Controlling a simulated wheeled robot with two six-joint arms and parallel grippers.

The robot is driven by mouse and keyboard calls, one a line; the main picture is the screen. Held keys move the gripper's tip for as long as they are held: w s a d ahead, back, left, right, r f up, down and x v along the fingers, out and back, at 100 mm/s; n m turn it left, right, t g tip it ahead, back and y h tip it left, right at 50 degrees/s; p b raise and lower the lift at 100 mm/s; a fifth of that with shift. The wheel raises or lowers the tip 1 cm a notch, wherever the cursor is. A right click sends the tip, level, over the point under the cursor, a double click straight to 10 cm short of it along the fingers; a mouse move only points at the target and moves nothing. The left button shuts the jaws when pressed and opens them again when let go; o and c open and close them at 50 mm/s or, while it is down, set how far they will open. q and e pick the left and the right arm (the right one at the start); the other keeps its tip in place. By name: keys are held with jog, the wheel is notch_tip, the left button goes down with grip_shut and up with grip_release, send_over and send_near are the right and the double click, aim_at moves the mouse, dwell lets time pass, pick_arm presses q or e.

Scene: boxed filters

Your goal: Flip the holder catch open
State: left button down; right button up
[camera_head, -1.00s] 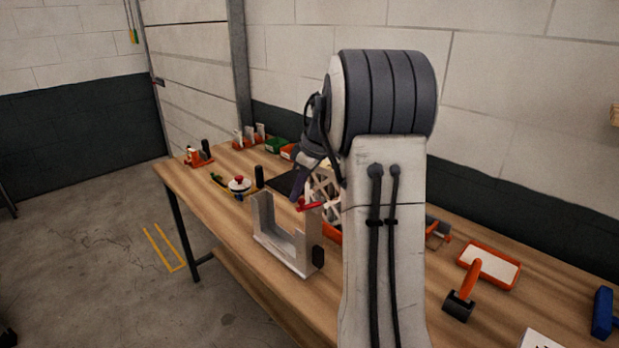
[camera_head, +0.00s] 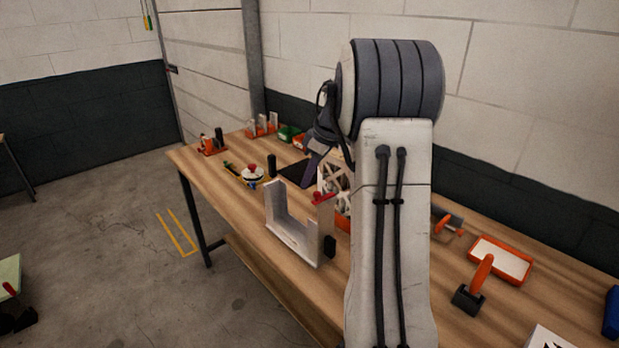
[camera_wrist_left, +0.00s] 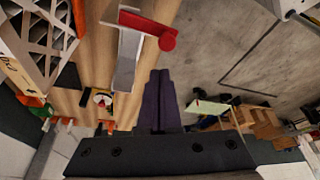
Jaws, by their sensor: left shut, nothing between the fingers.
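The holder (camera_head: 299,238) is a grey metal U-shaped bracket standing on the bench, left of my left arm. Its red catch (camera_head: 322,198) sits at the top of the right-hand wall. In the left wrist view the red catch (camera_wrist_left: 148,24) lies across the top of the holder wall, with a round red end at its right. My left gripper (camera_head: 309,184) is just behind and above the catch, partly hidden by my arm. In the left wrist view its dark fingers (camera_wrist_left: 160,72) are together and empty, apart from the catch.
A white lattice-sided box (camera_head: 338,176) stands close behind the holder, partly hidden by my arm. A red-knobbed round item (camera_head: 252,173) lies farther left on the wooden bench (camera_head: 228,187). An orange-framed tray (camera_head: 500,262) and an orange-handled tool (camera_head: 475,284) lie right of my arm.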

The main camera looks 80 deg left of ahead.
pick_arm(q)
jog(key=s+a+b+v, duration=0.1)
jog(key=v, duration=0.9)
jog(key=shift+r, duration=0.3)
